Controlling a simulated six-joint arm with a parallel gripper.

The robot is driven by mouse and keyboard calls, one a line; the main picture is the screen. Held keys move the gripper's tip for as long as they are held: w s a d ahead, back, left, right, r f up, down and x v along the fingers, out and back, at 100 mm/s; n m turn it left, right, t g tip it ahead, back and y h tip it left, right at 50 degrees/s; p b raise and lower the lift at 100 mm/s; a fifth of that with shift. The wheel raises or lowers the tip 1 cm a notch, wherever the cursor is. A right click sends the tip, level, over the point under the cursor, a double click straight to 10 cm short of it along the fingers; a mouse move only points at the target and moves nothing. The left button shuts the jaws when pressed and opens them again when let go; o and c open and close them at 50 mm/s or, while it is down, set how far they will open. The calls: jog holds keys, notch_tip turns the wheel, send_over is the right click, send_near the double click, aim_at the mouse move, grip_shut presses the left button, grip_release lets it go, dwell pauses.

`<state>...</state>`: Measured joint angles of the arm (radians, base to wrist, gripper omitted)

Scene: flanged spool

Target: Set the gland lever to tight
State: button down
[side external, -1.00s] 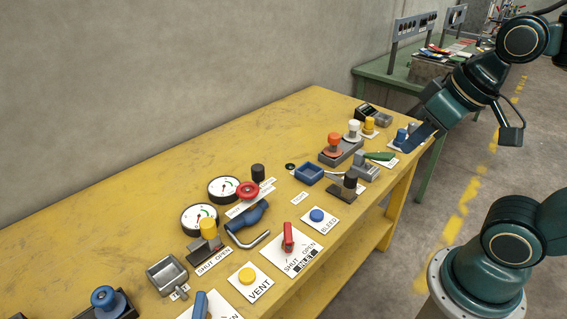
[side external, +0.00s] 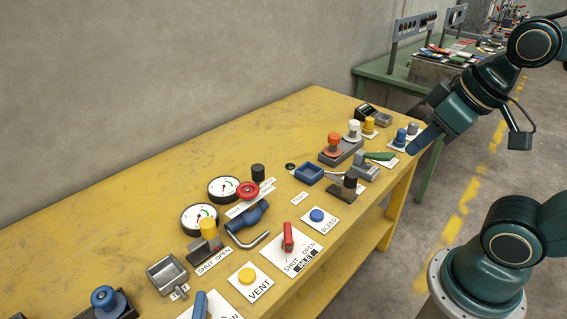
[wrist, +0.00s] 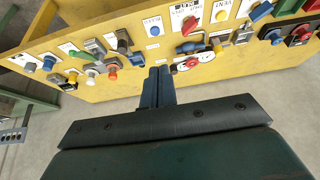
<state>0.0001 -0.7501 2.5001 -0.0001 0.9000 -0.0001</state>
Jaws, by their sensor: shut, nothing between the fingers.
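No gland label is readable, so I cannot tell for certain which control is the gland lever. A green-handled lever (side external: 379,156) sits on a grey block near the bench's right end; it also shows in the wrist view (wrist: 88,55). A red-handled lever (side external: 288,237) is on a plate reading SHUT, OPEN and INLET. My gripper (side external: 414,147) is shut and empty, in the air by the bench's right end, to the right of the green lever. In the wrist view its blue fingers (wrist: 158,74) are together, apart from every control.
The yellow bench (side external: 130,240) carries two gauges, a red handwheel (side external: 247,190), a yellow VENT button (side external: 247,275), a blue BLEED button (side external: 317,215) and several coloured knobs. A green table (side external: 385,82) stands behind. The bench's back strip is clear.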

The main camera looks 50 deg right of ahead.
jog(key=c, duration=1.7)
grip_release()
jog(key=o, duration=0.7)
jog(key=shift+w+r, duration=0.25)
jog(key=shift+w, duration=0.15)
jog(key=w+r+m+g, duration=0.1)
jog(key=w+r+g, duration=0.2)
jog(key=w, duration=1.6)
jog(key=w+a+f+g, duration=0.1)
jog(key=w+f, duration=0.6)
jog(key=w, duration=0.2)
jog(key=w+f+m+g, duration=0.1)
jog(key=w+f, duration=0.6)
jog(key=w, duration=0.2)
jog(key=shift+w+a+m+g, duration=0.15)
jog(key=shift+a+m+g, duration=0.15)
jog(key=shift+a, duration=0.1)
jog(key=shift+f, duration=0.1)
